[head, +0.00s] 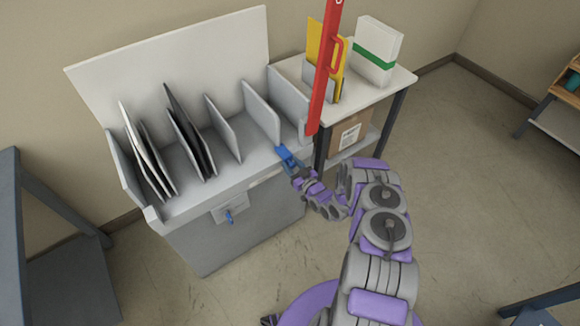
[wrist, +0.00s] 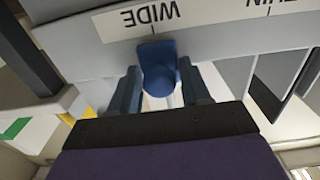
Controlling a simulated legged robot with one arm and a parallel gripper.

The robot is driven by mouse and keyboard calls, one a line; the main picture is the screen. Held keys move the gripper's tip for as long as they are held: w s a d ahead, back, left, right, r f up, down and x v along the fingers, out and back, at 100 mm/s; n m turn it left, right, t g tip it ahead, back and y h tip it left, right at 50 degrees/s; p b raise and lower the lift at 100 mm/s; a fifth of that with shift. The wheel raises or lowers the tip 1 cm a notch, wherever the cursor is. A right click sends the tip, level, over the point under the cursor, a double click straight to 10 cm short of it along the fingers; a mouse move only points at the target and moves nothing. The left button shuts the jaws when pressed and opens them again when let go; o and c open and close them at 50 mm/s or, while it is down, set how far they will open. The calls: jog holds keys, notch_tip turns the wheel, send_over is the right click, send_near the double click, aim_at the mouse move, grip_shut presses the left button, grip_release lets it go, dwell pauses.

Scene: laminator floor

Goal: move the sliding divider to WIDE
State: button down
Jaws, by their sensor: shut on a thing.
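The blue handle of the sliding divider shows in the wrist view (wrist: 159,56), on the front edge of the sorter, between my two fingers. My gripper (wrist: 160,82) is shut on this handle. A white label reading WIDE (wrist: 150,16), upside down in the wrist view, sits right beside the handle, which lines up roughly with its mark. In the head view, my gripper (head: 291,163) is at the right part of the sorter's front edge (head: 215,185). A grey upright panel (head: 262,112) stands behind it; its link to the handle is hidden.
Several dark and white boards (head: 185,130) lean between panels at the left of the sorter. A small blue lever (head: 229,217) is on its front. A side table (head: 395,78) with a white box (head: 376,50) and a red bar (head: 324,75) stand at the right.

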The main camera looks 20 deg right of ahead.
jog(key=c, duration=0.9)
grip_release()
jog(key=shift+c, duration=0.2)
jog(key=shift+o, duration=0.6)
jog(key=shift+w+d, duration=0.1)
jog(key=shift+d, duration=0.55)
jog(key=shift+a, duration=0.45)
jog(key=shift+d, duration=0.1)
jog(key=shift+s+d, duration=0.2)
jog(key=shift+s, duration=0.15)
jog(key=p+v, duration=0.3)
jog(key=v, duration=1.3)
jog(key=shift+s, duration=0.35)
